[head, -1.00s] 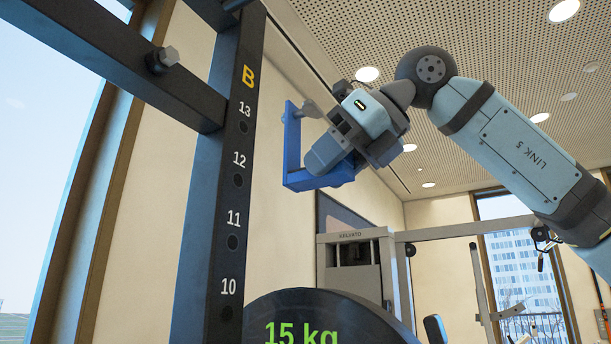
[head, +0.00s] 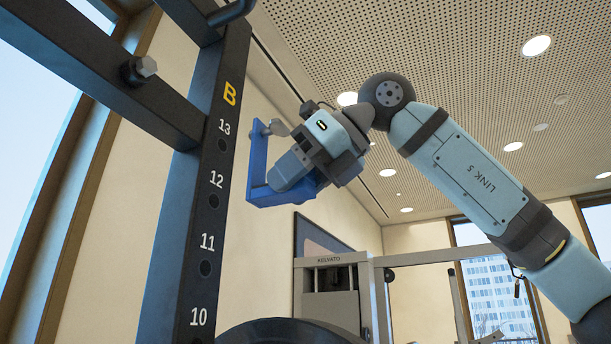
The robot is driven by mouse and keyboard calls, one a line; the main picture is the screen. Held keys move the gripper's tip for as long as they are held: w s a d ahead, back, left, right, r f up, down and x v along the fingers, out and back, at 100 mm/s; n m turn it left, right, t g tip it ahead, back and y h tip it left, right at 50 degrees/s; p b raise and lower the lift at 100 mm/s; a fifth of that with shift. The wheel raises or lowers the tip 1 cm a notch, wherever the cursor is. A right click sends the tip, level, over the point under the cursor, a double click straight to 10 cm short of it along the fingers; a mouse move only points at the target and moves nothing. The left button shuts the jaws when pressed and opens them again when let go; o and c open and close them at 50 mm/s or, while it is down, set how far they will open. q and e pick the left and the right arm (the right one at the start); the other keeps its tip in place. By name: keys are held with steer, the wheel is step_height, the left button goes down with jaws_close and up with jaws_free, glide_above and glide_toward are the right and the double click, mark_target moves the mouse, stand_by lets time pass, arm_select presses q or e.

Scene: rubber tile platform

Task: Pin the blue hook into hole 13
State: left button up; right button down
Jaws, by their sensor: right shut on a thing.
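The blue hook (head: 257,165) is an L-shaped bracket with an upright back and a lower arm, plus a grey knob-like part near its top. My right gripper (head: 290,172) is shut on it and holds it in the air, just right of the rack's dark upright (head: 192,245). Hole 13 (head: 222,145) is a dark, empty-looking hole under its white number. The hook's upper end is about level with this hole in the picture, with a visible gap between hook and upright. The gripper hides part of the hook. My left gripper is not in view.
Holes 12 (head: 214,201) and 11 (head: 205,268) lie below on the upright. A dark beam with a bolt (head: 139,70) crosses at upper left. A round dark weight plate (head: 290,334) stands at the bottom. A grey KELVATO machine (head: 330,290) is behind.

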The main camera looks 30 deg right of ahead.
steer(key=w+a, duration=0.1)
steer(key=w+a+p, duration=0.1)
steer(key=w, duration=0.1)
steer(key=shift+w+a+r, duration=0.1)
steer(key=shift+a, duration=0.15)
steer(key=shift+w+a, duration=0.25)
stand_by(0.9)
steer(key=shift+w+a, duration=0.75)
steer(key=shift+w, duration=0.15)
stand_by(4.2)
steer(key=c, duration=0.6)
jaws_free()
steer(key=shift+a, duration=0.1)
steer(key=shift+s+d, duration=0.15)
steer(key=shift+d, duration=0.1)
steer(key=b, duration=0.2)
glide_toward(258, 183)
steer(key=shift+v, duration=1.1)
